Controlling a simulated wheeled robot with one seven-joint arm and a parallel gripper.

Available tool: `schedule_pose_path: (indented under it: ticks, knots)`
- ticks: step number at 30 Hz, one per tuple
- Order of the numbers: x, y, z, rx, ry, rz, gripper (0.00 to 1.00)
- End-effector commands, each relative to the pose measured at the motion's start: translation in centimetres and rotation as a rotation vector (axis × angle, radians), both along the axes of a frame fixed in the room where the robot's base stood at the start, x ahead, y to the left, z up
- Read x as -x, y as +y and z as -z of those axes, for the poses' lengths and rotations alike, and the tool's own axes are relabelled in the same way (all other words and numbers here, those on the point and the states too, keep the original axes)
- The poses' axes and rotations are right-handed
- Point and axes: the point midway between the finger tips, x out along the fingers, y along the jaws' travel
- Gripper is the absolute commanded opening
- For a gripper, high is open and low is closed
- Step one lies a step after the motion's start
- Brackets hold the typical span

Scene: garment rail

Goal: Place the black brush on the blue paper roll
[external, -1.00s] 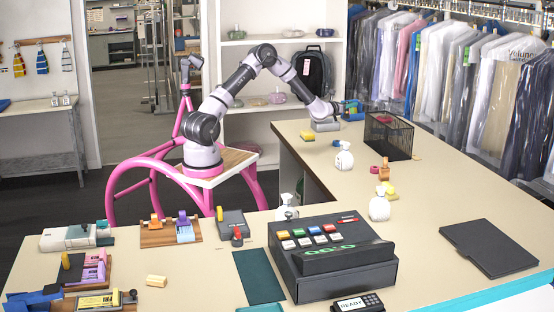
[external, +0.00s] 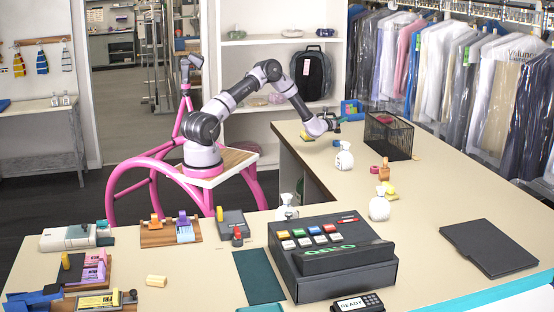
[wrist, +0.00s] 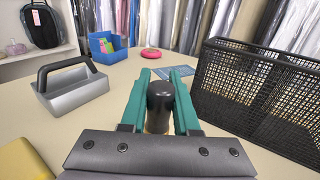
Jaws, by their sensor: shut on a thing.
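My gripper (wrist: 160,90) has teal fingers shut on the black brush (wrist: 160,97), whose rounded black end stands up between them in the wrist view. In the external view my gripper (external: 334,121) is over the far part of the counter, left of the black mesh basket; the brush is too small to make out there. I cannot identify the blue paper roll for certain. A flat blue piece (wrist: 181,71) lies beyond the fingers in the wrist view.
The black mesh basket (wrist: 255,95) stands close on the right. A grey caddy (wrist: 72,88), a blue bin (wrist: 104,47) and a red round thing (wrist: 150,54) stand beyond on the left and centre. A yellow thing (wrist: 22,160) is at the near left. White bottles (external: 344,157) stand nearer.

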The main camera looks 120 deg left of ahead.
Motion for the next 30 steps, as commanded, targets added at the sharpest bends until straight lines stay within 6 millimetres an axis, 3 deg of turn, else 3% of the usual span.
schedule_pose_path:
  ticks: [12,23,24,25,26,30]
  knots:
    - [0.0,0.0,4.4,0.0,0.001,0.0,0.0]
    - [0.0,0.0,4.9,0.0,0.001,0.0,0.0]
    - [0.0,0.0,4.8,-0.001,0.001,0.0,0.41]
    - [0.0,0.0,4.8,-0.001,0.001,0.0,0.52]
    - [0.0,0.0,4.8,-0.001,0.001,0.0,0.59]
    - [0.0,0.0,4.8,-0.001,0.001,0.0,0.59]
